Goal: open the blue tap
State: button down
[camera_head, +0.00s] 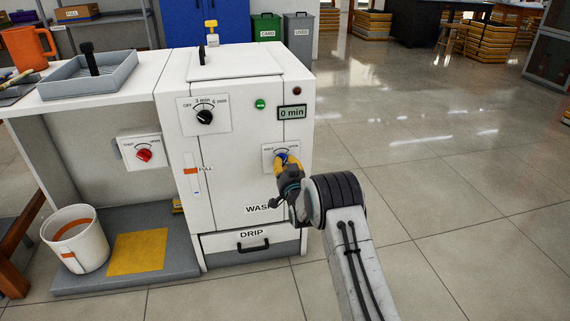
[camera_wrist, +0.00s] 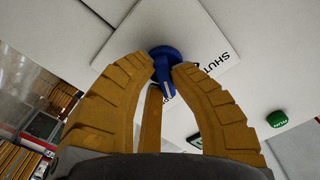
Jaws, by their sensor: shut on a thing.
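The blue tap (camera_head: 283,157) is a small knob on a white plate on the front of the white wash cabinet (camera_head: 222,161). In the wrist view the blue tap (camera_wrist: 164,62) sits between the yellow fingertips, with its pale pointer line showing. The plate behind it reads SHUT on one side; the other label is hidden behind a finger. My gripper (camera_head: 286,163) is shut on the tap, and its fingers (camera_wrist: 163,72) cover part of the knob's sides. In the head view my gripper hides most of the tap.
A red tap (camera_head: 144,155) is on a plate to the left. A black timer dial (camera_head: 205,117), green button (camera_head: 260,104) and "0 min" display (camera_head: 292,113) are above. A white bucket (camera_head: 75,240) stands at lower left. The floor (camera_head: 450,190) at right is clear.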

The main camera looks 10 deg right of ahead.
jog(key=shift+a, duration=0.25)
jog(key=c, duration=1.4)
grip_release()
jog(key=o, duration=0.3)
jog(key=shift+d, duration=0.1)
jog(key=shift+s, duration=0.1)
jog(key=s, duration=1.1)
jog(key=shift+s, duration=0.4)
